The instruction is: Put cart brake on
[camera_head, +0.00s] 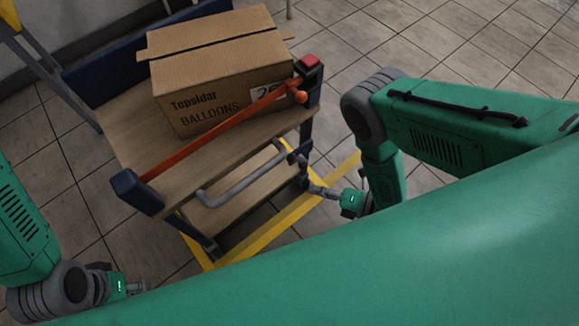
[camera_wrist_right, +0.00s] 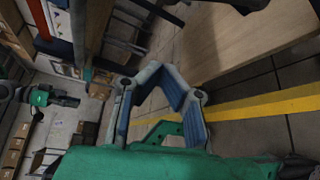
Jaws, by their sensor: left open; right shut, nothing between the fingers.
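The cart (camera_head: 125,140) stands ahead with wooden shelves, dark blue corner posts and an orange bar (camera_head: 215,132) across its near side. A grey bent bar (camera_head: 240,185) sits below the orange bar, over the lower shelf; I cannot tell whether it is the brake. My right gripper (camera_head: 309,184) is shut and empty, low beside the cart's near right corner, close to the grey bar's right end; contact is unclear. Its fingers (camera_wrist_right: 160,75) show in the right wrist view, with a wooden shelf beyond. My left gripper (camera_head: 137,287) is open and empty, apart from the cart at lower left.
A cardboard balloon box (camera_head: 215,80) sits on the top shelf. A red block (camera_head: 309,62) tops the right corner post. Yellow floor tape (camera_head: 285,218) runs around the cart's near side. Tiled floor (camera_head: 430,40) is clear beyond the cart on the right.

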